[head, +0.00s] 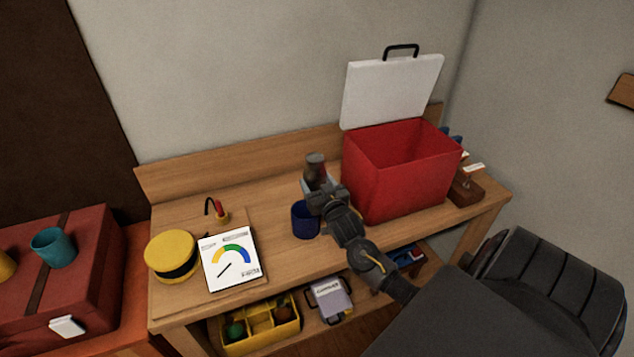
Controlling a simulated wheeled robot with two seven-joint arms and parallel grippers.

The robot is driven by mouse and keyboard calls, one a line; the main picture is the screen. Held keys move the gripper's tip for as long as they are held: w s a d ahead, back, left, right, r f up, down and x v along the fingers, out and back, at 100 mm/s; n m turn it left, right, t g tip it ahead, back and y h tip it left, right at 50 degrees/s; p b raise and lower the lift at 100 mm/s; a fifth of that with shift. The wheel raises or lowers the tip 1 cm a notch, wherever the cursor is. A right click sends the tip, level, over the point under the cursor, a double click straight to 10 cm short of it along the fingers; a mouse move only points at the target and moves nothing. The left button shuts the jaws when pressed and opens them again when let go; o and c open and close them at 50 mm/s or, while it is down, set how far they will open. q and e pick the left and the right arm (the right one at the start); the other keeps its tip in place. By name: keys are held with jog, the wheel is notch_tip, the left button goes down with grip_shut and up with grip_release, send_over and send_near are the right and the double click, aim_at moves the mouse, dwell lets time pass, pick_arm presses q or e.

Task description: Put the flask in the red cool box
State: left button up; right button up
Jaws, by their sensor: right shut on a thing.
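The red cool box (408,184) stands toward the right end of the wooden bench. Its white lid (392,90) is raised, and its inside looks empty as far as I can see. The flask (316,164), dark with a grey top, is upright just left of the box. My right gripper (318,186) is shut on it, in front of the box's left side. The gripper hides the flask's lower part, so I cannot tell whether it touches the bench. My left gripper is not in view.
A dark blue mug (304,220) stands close to the left of my right gripper. A gauge card (230,262), a yellow round tin (171,255) and a wooden block (466,188) are also on the bench. A yellow divided tray (262,326) is on the shelf below.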

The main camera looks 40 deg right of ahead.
jog(key=o, duration=1.2)
jog(key=shift+b+v, duration=1.25)
jog(key=shift+v, duration=4.8)
